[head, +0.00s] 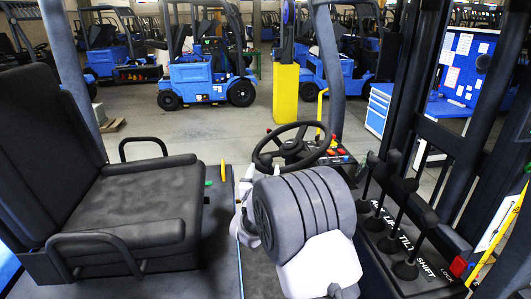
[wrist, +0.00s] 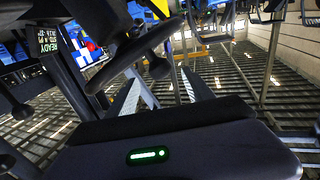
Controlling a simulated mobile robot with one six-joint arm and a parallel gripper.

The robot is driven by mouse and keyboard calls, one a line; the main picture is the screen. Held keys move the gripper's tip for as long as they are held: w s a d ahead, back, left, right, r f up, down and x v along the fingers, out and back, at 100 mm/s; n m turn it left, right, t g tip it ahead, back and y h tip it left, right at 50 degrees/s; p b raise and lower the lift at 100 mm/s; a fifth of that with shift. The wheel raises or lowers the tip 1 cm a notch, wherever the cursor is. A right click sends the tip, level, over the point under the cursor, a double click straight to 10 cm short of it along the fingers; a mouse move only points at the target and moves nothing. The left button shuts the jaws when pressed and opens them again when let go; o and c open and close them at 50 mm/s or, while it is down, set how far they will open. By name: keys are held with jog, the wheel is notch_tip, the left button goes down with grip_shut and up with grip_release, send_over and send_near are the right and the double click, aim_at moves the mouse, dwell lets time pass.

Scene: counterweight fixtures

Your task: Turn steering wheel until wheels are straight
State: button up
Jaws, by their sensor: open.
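The black steering wheel (head: 291,147) sits on its column in front of the seat, its lower part partly hidden by my grey and white arm. In the wrist view the dark wheel rim (wrist: 145,52) crosses the upper left, close beyond my gripper. My gripper (wrist: 160,82) is open, with light fingers beyond its dark palm, and nothing shows held between them. I cannot tell whether it touches the rim. In the head view my gripper is hidden behind my arm. The truck's road wheels are not visible, so their angle cannot be seen.
The black seat (head: 135,200) stands at left with armrests. Several upright levers (head: 405,270) stand on the right console beside the mast. A lit display (wrist: 48,40) shows in the wrist view. Blue forklifts and a yellow post (head: 285,95) stand beyond on open floor.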

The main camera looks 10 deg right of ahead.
aim_at(268, 155)
jog(key=p+x, duration=0.1)
jog(key=x, duration=0.8)
jog(key=shift+w+d, duration=0.1)
jog(key=shift+w, duration=0.25)
grip_shut()
